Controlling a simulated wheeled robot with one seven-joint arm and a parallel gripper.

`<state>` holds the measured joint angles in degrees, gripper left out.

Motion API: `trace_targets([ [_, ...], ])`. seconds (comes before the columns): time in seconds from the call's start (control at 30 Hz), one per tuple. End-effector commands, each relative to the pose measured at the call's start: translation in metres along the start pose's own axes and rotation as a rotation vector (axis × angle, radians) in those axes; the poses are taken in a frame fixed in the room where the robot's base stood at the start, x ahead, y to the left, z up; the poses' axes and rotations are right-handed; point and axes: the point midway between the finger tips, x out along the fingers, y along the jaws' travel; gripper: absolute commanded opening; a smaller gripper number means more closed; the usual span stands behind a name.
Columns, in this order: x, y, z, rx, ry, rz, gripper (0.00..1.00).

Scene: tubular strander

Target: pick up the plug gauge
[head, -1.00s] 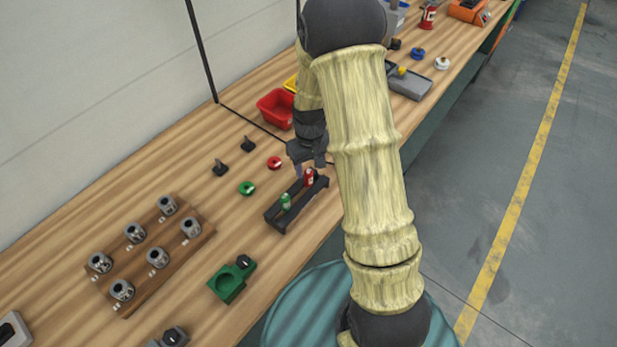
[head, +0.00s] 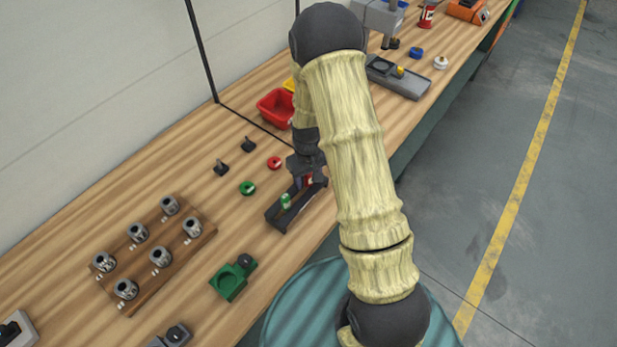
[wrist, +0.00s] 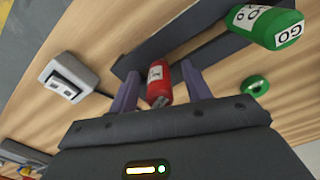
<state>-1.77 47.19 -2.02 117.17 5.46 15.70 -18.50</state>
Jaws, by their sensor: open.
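The plug gauge is in a dark stand (head: 279,217) on the bench. It has a green end (head: 286,200) labelled GO, which also shows in the wrist view (wrist: 268,28), and a red end (wrist: 159,82) with a white label. My gripper (head: 307,183) is at the red end, pointing down over the stand. In the wrist view its two fingers (wrist: 158,88) stand on either side of the red end, open, with the red end between them. In the head view my gripper mostly hides the red end.
A green ring (head: 247,188) and a red ring (head: 274,162) lie left of the stand. A red bin (head: 276,107) stands behind. A wooden rack (head: 190,243) with several grey cylinders and a green fixture (head: 233,278) are nearer the front left.

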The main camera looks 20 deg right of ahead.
Motion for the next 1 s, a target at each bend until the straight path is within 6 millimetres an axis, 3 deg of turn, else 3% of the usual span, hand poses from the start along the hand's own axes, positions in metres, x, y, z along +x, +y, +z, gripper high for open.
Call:
trace_targets([
  [0.07, 0.0, 0.0, 0.0, 0.001, 0.0, 0.0, 0.48],
  [0.33, 0.0, 0.001, 0.0, 0.001, 0.0, 0.0, 0.0],
  [0.73, -0.007, 0.002, 0.0, 0.003, 0.002, 0.0, 0.0],
  [1.0, -0.045, 0.002, -0.001, 0.005, 0.006, 0.001, 0.0],
])
